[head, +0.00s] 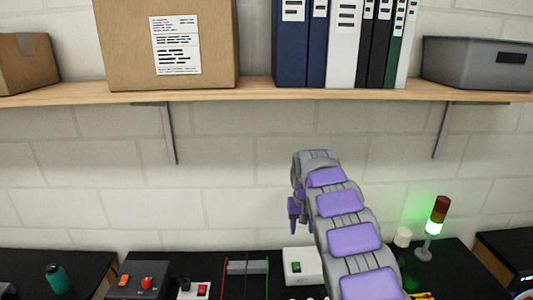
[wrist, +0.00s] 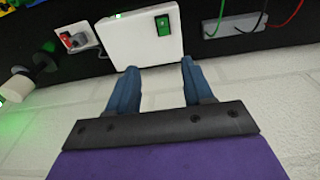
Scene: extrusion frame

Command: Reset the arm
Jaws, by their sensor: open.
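My gripper (wrist: 158,82) is open in the wrist view, its two blue fingers apart with nothing between them. Past the fingertips is a white box with a green switch (wrist: 145,38), with a gap between it and the fingers. In the head view my arm rises from the lower right, and my gripper (head: 295,212) hangs at its far end, above the table and in front of the white wall. The same white switch box (head: 303,268) stands below it, partly covered by my arm.
A wooden shelf (head: 260,96) with boxes and binders spans the wall above. A lit signal tower (head: 433,228) stands right of my arm. On the black table are a control box with a red button (head: 140,282), a red switch unit (head: 196,290) and a green bottle (head: 57,278).

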